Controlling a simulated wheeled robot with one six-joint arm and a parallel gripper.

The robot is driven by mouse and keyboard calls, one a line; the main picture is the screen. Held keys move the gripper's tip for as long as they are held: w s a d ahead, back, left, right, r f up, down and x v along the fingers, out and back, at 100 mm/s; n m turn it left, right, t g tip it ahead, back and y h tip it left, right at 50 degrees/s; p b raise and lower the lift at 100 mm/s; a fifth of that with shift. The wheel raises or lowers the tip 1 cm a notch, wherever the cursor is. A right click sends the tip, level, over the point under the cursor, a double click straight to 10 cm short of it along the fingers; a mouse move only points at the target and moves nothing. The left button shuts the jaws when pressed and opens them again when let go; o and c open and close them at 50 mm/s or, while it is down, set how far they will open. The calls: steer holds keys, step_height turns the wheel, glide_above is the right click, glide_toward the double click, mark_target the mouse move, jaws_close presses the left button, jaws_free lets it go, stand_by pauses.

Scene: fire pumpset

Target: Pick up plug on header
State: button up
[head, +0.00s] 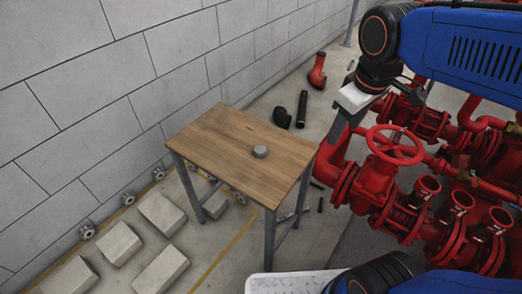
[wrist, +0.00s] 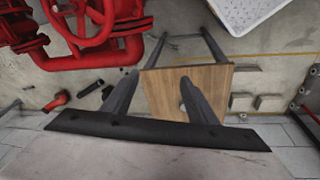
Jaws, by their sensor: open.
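A small grey round piece (head: 260,151) lies on the wooden table top; I cannot tell whether it is the plug. In the wrist view a bit of grey (wrist: 182,107) shows beside the right finger, which hides part of it. The red pump pipework (head: 405,190), with valves and flanged outlets, stands at the right; no separate plug can be made out on it. My gripper (head: 332,138) is in the air to the right of the table, in front of the red pipework. In the wrist view my gripper (wrist: 158,77) has its two fingers apart with nothing held between them.
The wooden table (head: 215,130) stands near a grey block wall (head: 110,60). A red handwheel (head: 395,145) is close to my gripper. Concrete blocks (head: 118,243) lie at lower left. A white tray (head: 285,284) is at the bottom.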

steer(key=w+a+r+n+g, duration=0.1)
steer(key=w+a+n, duration=0.55)
steer(key=a, duration=0.35)
steer(key=n+g+h, duration=0.1)
steer(key=n+h, duration=0.1)
steer(key=n, duration=0.4)
glide_toward(260, 149)
steer(key=f, duration=0.2)
steer(key=shift+s+d+f, duration=0.15)
steer(key=shift+d+f, duration=0.15)
steer(key=shift+f, duration=0.05)
steer(key=shift+w+d+f, duration=0.1)
steer(key=shift+d+f, duration=0.05)
steer(key=shift+f, duration=0.7)
steer(key=shift+w+d+f, duration=0.15)
steer(key=shift+f, duration=0.7)
steer(key=shift+w+d+f, duration=0.1)
steer(key=shift+d+f, duration=0.05)
steer(key=shift+f, duration=0.75)
steer(key=c, duration=1.2)
steer(key=shift+c, duration=0.2)
